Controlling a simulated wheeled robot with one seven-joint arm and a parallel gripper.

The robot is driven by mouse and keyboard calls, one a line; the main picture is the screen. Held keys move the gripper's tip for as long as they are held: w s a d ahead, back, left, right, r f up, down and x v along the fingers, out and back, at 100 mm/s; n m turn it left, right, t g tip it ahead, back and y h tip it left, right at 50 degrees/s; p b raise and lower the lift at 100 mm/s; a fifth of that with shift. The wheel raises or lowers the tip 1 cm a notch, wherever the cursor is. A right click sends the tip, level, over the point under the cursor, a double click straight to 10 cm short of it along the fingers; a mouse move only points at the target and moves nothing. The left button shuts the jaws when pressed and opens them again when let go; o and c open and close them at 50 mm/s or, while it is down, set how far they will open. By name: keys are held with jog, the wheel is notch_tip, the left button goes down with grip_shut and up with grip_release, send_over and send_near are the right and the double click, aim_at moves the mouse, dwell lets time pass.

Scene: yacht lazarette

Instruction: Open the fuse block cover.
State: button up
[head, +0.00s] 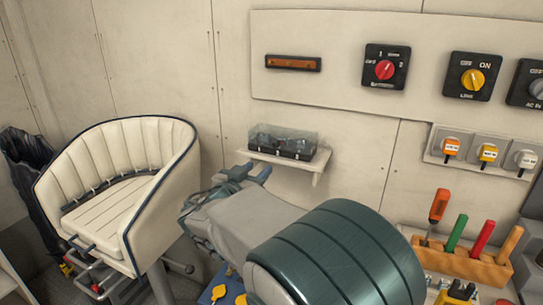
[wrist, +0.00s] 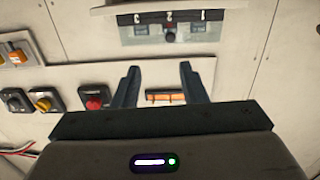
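The fuse block (head: 295,152) has a black base and a clear cover (head: 285,134), which looks shut. It sits on a small white shelf (head: 315,166) against the wall. In the wrist view the fuse block (wrist: 168,32) shows at the top, beyond my fingertips. My gripper (head: 250,170) is in front of and below the shelf, a little left of the block. In the wrist view my gripper (wrist: 157,68) has its two fingers wide apart with nothing between them. My gripper appears apart from the block; the exact gap is hard to tell.
A panel above holds an orange-brown bar (head: 293,63), a red rotary switch (head: 385,68) and a yellow one (head: 472,79). Plugs (head: 487,153) sit at right, above a wooden tool rack (head: 465,262). A cream seat (head: 125,185) stands at left. The wall around the shelf is clear.

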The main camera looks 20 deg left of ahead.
jog(key=a, duration=0.1)
jog(key=p, duration=0.5)
send_near(275, 145)
jog(key=w, duration=0.7)
jog(key=shift+d+f, duration=0.15)
jog(key=shift+d, duration=0.2)
jog(key=shift+w+f+y, duration=0.1)
jog(key=shift+w+y, duration=0.2)
jog(key=shift+w, duration=0.2)
grip_shut()
